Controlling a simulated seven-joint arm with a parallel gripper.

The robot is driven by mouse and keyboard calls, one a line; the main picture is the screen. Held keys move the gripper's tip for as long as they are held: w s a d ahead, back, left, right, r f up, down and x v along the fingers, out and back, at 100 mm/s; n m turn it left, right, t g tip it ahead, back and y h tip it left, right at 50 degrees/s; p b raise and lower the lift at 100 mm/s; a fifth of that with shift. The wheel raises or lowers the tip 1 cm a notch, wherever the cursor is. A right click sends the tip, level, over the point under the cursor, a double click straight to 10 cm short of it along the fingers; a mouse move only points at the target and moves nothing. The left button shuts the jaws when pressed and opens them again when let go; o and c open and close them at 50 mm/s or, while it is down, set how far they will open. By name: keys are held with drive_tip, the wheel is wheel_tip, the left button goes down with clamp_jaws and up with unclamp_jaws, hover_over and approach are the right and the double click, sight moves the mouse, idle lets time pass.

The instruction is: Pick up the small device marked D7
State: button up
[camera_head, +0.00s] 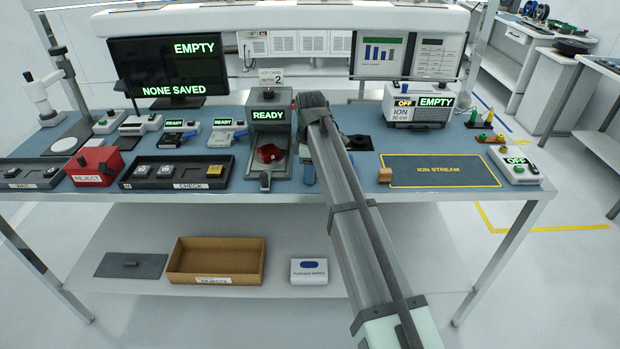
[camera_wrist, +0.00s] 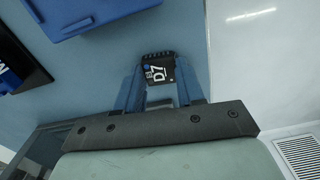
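The small device marked D7 (camera_wrist: 158,72) is in the wrist view, black with a white label and a row of teeth along its top edge. It sits between the two blue fingertips of my gripper (camera_wrist: 161,80), which meet it on both sides with no visible gap. Whether it rests on something or hangs free, I cannot tell. In the head view my arm hides the device and most of my gripper, which is low over the bench beside the READY machine (camera_head: 268,114).
The READY machine holds a red part (camera_head: 270,153) and stands just left of my arm. A REJECT box (camera_head: 95,166) and CHECK tray (camera_head: 180,185) are left.

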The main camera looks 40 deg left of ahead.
drive_tip(key=c, duration=0.5)
drive_tip(key=shift+r, duration=0.15)
drive_tip(key=shift+r, duration=2.4)
